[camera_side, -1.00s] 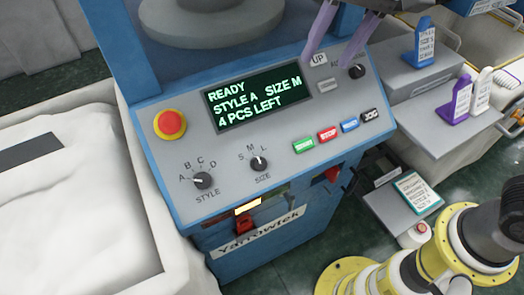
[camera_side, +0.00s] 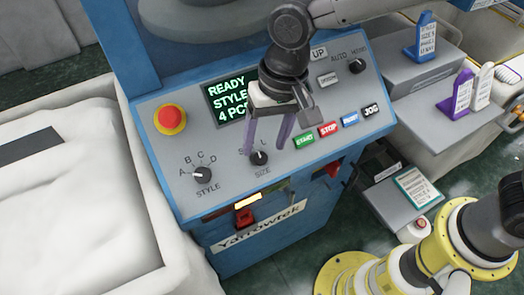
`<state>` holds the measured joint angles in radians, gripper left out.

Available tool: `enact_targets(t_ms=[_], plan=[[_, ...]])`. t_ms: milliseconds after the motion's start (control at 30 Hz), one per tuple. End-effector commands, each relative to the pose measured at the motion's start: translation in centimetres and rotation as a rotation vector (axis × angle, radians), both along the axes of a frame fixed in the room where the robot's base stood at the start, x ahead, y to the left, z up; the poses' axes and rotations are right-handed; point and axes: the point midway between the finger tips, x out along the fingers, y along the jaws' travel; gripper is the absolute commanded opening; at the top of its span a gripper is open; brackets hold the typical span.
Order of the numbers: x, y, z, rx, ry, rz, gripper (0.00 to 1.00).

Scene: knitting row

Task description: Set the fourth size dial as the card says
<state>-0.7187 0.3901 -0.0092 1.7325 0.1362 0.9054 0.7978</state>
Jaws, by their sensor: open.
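The control panel's SIZE dial (camera_side: 259,158) is a black knob marked S, M and L. Its pointer is turned roughly toward the M side, but my gripper hides part of the marks. My gripper (camera_side: 267,148) is open, with its two purple fingers pointing down just above and beside the dial. I cannot tell whether they touch it. The display (camera_side: 228,104) is partly hidden behind my gripper and reads READY, STYLE and 4 PC. A card (camera_side: 416,188) with small, unreadable print lies on the grey shelf at right.
The STYLE dial (camera_side: 203,175) is to the left and the red emergency button (camera_side: 170,120) above it. START (camera_side: 304,141), STOP (camera_side: 329,129) and other buttons are close on the right. A blue tag (camera_side: 426,38) and a purple tag (camera_side: 457,96) stand at right.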

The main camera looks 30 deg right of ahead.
Motion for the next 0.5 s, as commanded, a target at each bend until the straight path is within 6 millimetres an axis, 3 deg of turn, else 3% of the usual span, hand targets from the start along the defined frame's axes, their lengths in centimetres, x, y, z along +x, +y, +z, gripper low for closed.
enact_targets(t_ms=[200, 500], plan=[[0.0, 0.5, -3.1, -0.001, 0.001, 0.001, 0.66], [0.1, 0.7, -4.2, 0.001, -0.001, 0.001, 0.66]])
